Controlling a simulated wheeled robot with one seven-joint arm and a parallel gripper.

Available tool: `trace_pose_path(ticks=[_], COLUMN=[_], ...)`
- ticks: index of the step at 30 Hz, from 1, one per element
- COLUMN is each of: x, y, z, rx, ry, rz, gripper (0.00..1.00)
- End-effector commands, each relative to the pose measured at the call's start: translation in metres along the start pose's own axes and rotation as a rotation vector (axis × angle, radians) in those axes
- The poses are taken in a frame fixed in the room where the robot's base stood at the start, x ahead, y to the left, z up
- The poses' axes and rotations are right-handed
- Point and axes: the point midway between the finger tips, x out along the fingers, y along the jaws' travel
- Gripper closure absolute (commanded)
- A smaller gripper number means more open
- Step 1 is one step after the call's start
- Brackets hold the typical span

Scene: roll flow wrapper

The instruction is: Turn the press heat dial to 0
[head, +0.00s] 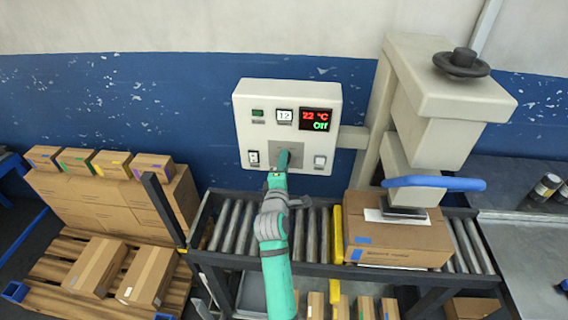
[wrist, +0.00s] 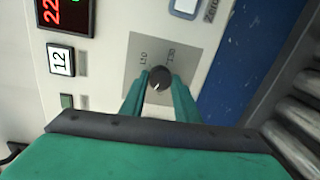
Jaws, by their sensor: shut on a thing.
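The heat dial (wrist: 160,78) is a dark round knob with a pale mark on a grey plate (wrist: 141,48) of the control panel (head: 244,103). Numbers such as 150 and 130 are printed around it. My gripper (head: 283,158) reaches the panel's middle in the head view, hiding the dial there. In the wrist view its two green fingers (wrist: 160,98) are closed on the dial from both sides. The red and green display (head: 316,119) reads 22 °C and Off. A small white counter (head: 284,116) reads 12.
White switches sit low on the panel at left (head: 253,157) and right (head: 320,161). The press (head: 430,110) with a blue handle (head: 436,183) stands to the right, above a cardboard box (head: 392,240) on the roller conveyor (head: 233,226). Cartons on pallets stand at left.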

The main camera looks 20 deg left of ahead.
Motion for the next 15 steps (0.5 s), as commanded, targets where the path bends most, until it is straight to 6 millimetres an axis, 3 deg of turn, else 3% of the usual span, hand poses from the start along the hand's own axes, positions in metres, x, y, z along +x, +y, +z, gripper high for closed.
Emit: trace_pose_path(ticks=[15], x=[0.0006], y=[-0.0016], z=[0.0006], rx=[-0.453], ry=[-0.031], rz=[0.001], gripper=[0.94])
